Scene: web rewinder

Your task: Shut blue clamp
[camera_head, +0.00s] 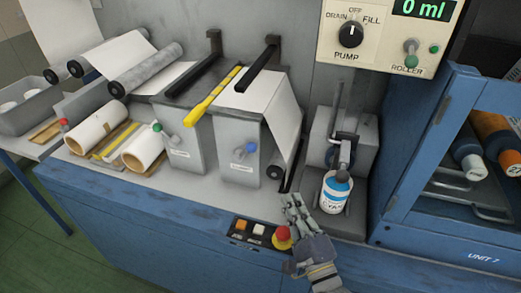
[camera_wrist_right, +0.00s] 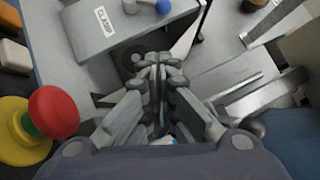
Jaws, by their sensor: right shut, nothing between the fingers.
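The blue clamp's knob (camera_head: 250,147) sits on a short metal lever on the front of the right grey block (camera_head: 238,172). In the head view the lever points up and to the right; I cannot tell whether the clamp is open. My right gripper (camera_head: 291,201) is shut and empty, in front of and right of the block, apart from the knob. Its closed fingers fill the middle of the wrist view (camera_wrist_right: 158,62). My left gripper is not in view.
A red stop button (camera_head: 282,235) sits close beside my right gripper, with a button panel (camera_head: 253,231) to its left. A cyan bottle (camera_head: 335,190) stands to the right under a nozzle. A green-knobbed clamp (camera_head: 157,127) is on the left block. A yellow-handled bar (camera_head: 212,95) lies above.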

